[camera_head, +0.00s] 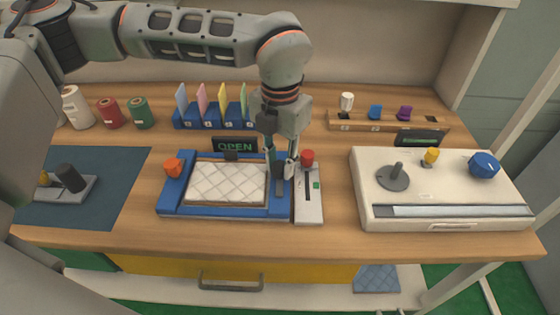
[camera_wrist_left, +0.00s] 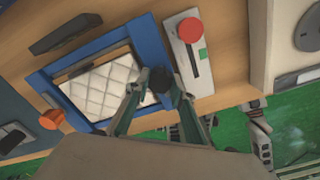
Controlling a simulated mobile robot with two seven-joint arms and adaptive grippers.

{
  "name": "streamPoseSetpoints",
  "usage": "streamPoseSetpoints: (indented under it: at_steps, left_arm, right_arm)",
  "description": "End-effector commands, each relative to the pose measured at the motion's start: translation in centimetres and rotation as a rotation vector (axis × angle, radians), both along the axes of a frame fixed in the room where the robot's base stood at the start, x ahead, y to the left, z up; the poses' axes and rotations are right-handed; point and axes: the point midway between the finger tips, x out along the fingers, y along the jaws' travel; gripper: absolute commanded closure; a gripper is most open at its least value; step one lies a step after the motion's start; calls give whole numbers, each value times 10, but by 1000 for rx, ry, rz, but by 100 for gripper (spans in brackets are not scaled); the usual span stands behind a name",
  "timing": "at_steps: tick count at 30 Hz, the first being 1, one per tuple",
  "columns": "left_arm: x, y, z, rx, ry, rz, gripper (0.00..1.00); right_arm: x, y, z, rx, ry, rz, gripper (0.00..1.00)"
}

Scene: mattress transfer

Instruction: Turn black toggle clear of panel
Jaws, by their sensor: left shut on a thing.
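The black toggle (camera_wrist_left: 161,80) stands at the right side of the blue frame (camera_head: 180,211). My left gripper (camera_head: 280,170) comes down from above with its fingers on either side of the toggle, shut on it; it also shows in the left wrist view (camera_wrist_left: 161,84). A white quilted panel (camera_head: 227,183) lies flat inside the frame, beside the toggle on its left. An orange toggle (camera_head: 173,167) sits at the frame's left side. A grey jointed part, perhaps my right gripper (camera_wrist_left: 258,128), shows beyond the table edge in the wrist view; its fingers are unclear.
A slider box with a red knob (camera_head: 308,157) stands close right of the gripper. A display (camera_head: 235,145) behind the frame reads OPEN. Colored cards in a blue rack (camera_head: 190,122) stand behind. A white console (camera_head: 365,205) is at right. Bare wood lies between slider box and console.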

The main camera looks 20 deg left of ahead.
Motion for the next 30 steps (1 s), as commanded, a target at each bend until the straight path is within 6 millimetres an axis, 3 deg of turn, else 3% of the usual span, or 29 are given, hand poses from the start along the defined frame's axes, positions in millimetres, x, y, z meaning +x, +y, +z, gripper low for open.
streamPoseSetpoints:
  at_steps: [14,15,17,30]
  left_arm:
    - [0,0,0,0,1,15,98]
    - [0,0,0,0,1,15,72]
    - [0,0,0,0,1,15,60]
    - [1,0,7,-1,-2,13,60]
  right_arm:
    - [-1,0,-1,0,2,1,71]
    - [-1,0,-1,0,2,1,71]
    - [-1,0,-1,0,2,1,71]
    - [-1,-1,-2,-4,3,1,71]
